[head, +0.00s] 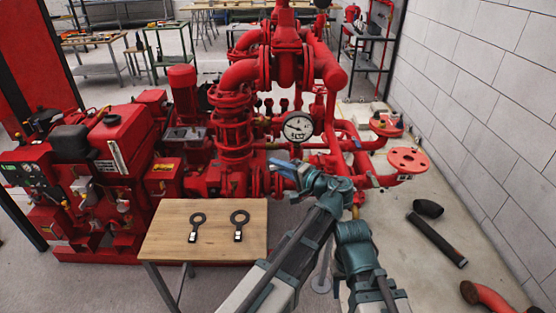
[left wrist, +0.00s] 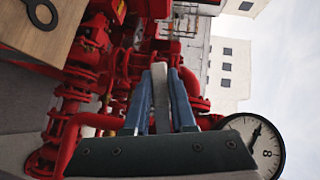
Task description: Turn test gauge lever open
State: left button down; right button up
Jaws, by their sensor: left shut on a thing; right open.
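The round white pressure gauge (head: 298,127) stands on the red pipework, and its dial also shows at the lower right of the left wrist view (left wrist: 262,148). My left gripper (head: 283,166) is just below the gauge in the head view. Its blue fingers (left wrist: 161,100) are shut on a pale grey bar, the test gauge lever (left wrist: 160,88), which lies lengthwise between them. In the head view the lever is too small or covered to make out. My right arm comes in beside the left one; its fingers cannot be made out.
A small wooden table (head: 205,228) with two black ring wrenches (head: 239,222) stands at the front left. Red pipes and a flange (head: 408,160) are close on the right. A black pipe (head: 437,240) lies on the floor near the block wall.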

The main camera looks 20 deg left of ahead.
pick_arm(q)
jog(key=w+d+f+n+h+p, duration=0.1)
jog(key=d+f+n+h+p, duration=0.3)
jog(key=h, duration=0.7)
jog(key=shift+w+d+f+n+t+p, duration=0.25)
jog(key=shift+d+n+p, duration=0.45)
jog(key=shift+n+p, duration=0.8)
pick_arm(e)
notch_tip(320, 180, up, 7)
jog(key=shift+r, duration=0.2)
pick_arm(q)
jog(key=shift+d, duration=0.1)
jog(key=c, duration=0.7)
grip_release()
jog(key=shift+c, duration=0.2)
jog(key=shift+r, duration=0.1)
pick_arm(e)
jog(key=shift+r, duration=0.1)
